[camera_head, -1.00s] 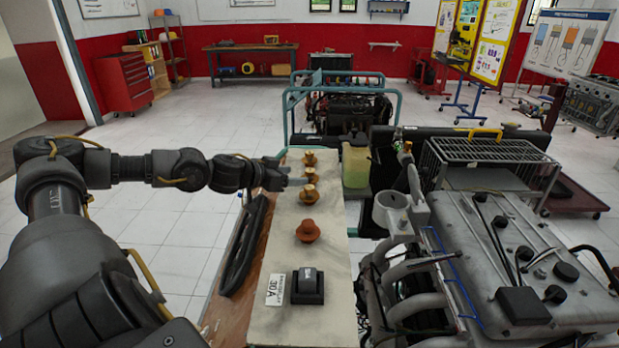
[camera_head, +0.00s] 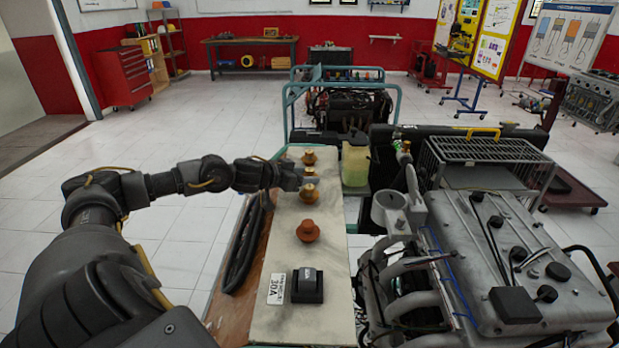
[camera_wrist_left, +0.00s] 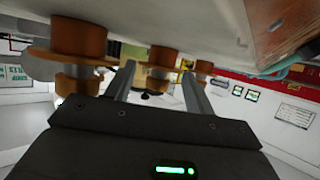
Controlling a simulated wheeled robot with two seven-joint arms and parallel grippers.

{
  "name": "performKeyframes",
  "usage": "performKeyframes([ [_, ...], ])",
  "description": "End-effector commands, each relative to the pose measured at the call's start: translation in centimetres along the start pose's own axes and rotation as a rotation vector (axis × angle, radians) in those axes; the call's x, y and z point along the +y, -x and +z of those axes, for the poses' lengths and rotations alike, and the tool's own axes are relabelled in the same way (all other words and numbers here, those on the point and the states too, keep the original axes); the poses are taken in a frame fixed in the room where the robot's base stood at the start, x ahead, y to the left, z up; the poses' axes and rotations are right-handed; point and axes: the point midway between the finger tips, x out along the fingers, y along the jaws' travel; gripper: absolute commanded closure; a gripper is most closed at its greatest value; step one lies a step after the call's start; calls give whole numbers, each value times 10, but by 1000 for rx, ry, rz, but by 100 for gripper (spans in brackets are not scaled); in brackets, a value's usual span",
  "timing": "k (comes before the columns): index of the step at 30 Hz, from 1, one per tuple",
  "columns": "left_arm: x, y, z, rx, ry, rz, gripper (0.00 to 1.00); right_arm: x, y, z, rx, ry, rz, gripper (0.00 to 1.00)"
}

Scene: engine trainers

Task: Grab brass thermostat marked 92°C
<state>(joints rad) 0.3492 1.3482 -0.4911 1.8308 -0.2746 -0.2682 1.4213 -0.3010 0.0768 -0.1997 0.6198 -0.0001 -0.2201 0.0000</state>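Brass thermostats stand in a row on a pale board: a far one (camera_head: 309,157), a middle one (camera_head: 310,171) and a nearer one (camera_head: 310,194). A more orange, copper-coloured one (camera_head: 307,232) is closest. No temperature marking is readable, so I cannot tell which is 92°C. My left gripper (camera_head: 297,179) reaches in from the left, beside the middle one and partly covering it. In the left wrist view the gripper (camera_wrist_left: 160,80) is open, with a thermostat (camera_wrist_left: 160,63) showing between its fingers. A larger one (camera_wrist_left: 80,45) shows left of them. My right gripper is not in view.
A black 30A breaker (camera_head: 307,285) with a white label sits on the near end of the board (camera_head: 327,262). A black ring-shaped belt or hose (camera_head: 247,243) lies along its left edge. A yellowish container (camera_head: 355,164) and a large engine (camera_head: 490,265) stand to the right.

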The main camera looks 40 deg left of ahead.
Motion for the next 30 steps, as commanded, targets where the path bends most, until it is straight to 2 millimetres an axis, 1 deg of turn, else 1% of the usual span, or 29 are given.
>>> performKeyframes([
  [1,0,0,0,0,0,0,53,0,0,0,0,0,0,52],
  [6,0,0,0,0,0,0,74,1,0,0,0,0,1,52],
  [17,0,1,-3,2,-1,0,74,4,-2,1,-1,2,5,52],
  [20,0,4,-9,4,-2,0,74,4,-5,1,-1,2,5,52],
  [23,0,8,-21,6,-3,0,74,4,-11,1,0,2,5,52],
  [25,-2,15,-30,4,-5,-3,74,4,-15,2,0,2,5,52],
  [30,-12,51,-46,-2,-11,-7,74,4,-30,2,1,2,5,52],
])
